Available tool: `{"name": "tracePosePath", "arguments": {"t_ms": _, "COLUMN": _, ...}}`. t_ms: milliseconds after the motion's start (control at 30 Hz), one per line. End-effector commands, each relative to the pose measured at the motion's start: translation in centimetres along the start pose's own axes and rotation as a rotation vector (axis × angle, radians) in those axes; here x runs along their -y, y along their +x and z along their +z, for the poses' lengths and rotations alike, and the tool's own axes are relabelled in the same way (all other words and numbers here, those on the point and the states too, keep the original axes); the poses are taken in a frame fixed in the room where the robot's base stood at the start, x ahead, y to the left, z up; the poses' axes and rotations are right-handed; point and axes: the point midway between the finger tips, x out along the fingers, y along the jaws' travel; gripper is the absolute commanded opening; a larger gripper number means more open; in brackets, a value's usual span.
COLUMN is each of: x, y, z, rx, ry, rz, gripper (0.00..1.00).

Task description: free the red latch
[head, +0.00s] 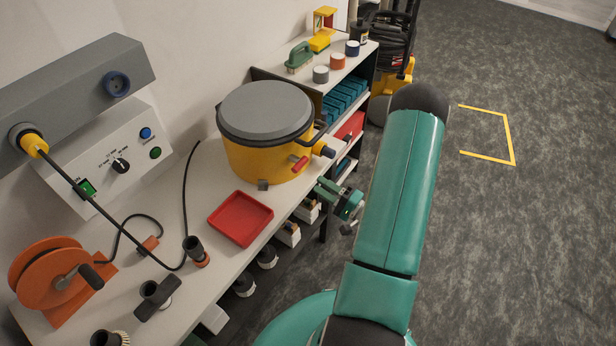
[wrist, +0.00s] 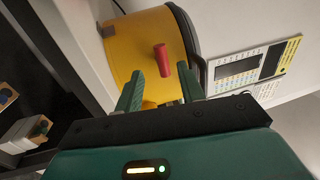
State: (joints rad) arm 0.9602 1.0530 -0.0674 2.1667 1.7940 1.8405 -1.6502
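The red latch (head: 300,163) is a short red bar on the front side of the yellow pot (head: 262,155), just below its grey lid (head: 266,108). The pot stands on the bench. In the wrist view the red latch (wrist: 162,60) is on the yellow wall (wrist: 135,45), beyond the fingertips. My gripper (head: 328,187) is right of and a little below the latch in the head view. In the wrist view its two green fingers (wrist: 163,86) are spread apart with nothing between them. Contact with the latch does not show.
A red tray (head: 240,218) lies on the bench in front of the pot. A shelf unit with tins (head: 321,75) stands behind. A control panel (wrist: 250,68) shows right in the wrist view. Floor at right is clear.

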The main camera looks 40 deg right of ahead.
Motion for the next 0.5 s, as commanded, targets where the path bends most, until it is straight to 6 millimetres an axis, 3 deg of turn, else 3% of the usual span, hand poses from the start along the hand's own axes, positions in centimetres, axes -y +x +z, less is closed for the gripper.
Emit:
{"name": "tracePosePath", "arguments": {"t_ms": 200, "x": 0.0, "y": -3.2, "z": 0.0, "rx": -0.001, "ry": 0.001, "rz": 0.000, "gripper": 0.39}}
{"name": "tracePosePath", "arguments": {"t_ms": 500, "x": 0.0, "y": -3.8, "z": 0.1, "rx": 0.001, "ry": 0.001, "rz": 0.001, "gripper": 0.39}}
